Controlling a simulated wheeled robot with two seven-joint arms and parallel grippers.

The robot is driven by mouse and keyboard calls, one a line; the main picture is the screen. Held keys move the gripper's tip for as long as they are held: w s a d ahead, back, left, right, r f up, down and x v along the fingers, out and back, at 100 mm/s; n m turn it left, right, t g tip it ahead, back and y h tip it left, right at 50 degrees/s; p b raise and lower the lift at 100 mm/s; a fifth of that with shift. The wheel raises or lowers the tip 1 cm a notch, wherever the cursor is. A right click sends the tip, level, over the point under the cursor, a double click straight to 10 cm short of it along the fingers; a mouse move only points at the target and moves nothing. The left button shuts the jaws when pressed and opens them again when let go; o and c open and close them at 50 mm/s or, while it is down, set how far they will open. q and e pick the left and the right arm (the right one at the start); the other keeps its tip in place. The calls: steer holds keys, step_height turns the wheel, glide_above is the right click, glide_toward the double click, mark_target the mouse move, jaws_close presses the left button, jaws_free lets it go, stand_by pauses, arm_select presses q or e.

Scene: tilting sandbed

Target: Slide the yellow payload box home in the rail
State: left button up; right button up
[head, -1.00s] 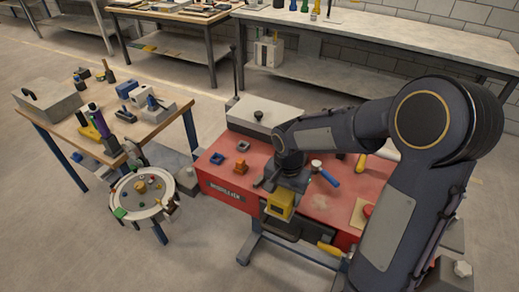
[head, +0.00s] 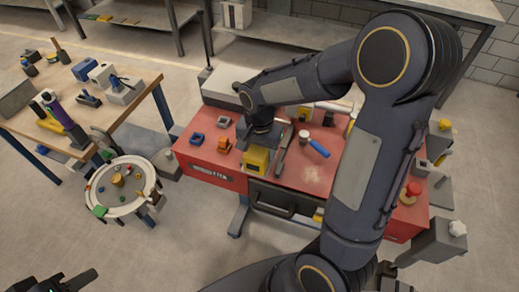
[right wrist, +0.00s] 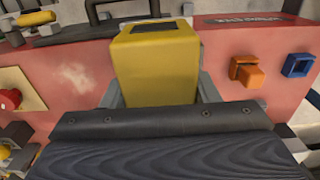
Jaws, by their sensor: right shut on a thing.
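The yellow payload box (head: 257,160) is at the front edge of the red bench top (head: 312,180), right of an orange block. It has a dark panel on top and also shows upright in the right wrist view (right wrist: 158,65). My right gripper (head: 259,146) is shut on it, with grey fingers on both sides in the wrist view. A grey bar (head: 283,150) lies just right of the box; I cannot tell whether it is the rail. The box's underside and its seating are hidden. My left gripper (head: 75,281) is partly visible at the bottom left, away from the bench; its jaws are unclear.
An orange block (head: 223,145) and a blue block (head: 196,138) sit left of the box. A blue-handled tool (head: 318,148) and a red knob (head: 413,188) are to the right. A round white tray (head: 120,203) stands left of the bench. A dark handle (head: 270,208) projects in front.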

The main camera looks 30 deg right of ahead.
steer(key=shift+f+b, duration=1.85)
steer(key=shift+f, duration=0.65)
steer(key=shift+w+d, duration=0.1)
steer(key=shift+d, duration=0.05)
steer(key=shift+w+d, duration=0.85)
steer(key=shift+d, duration=0.15)
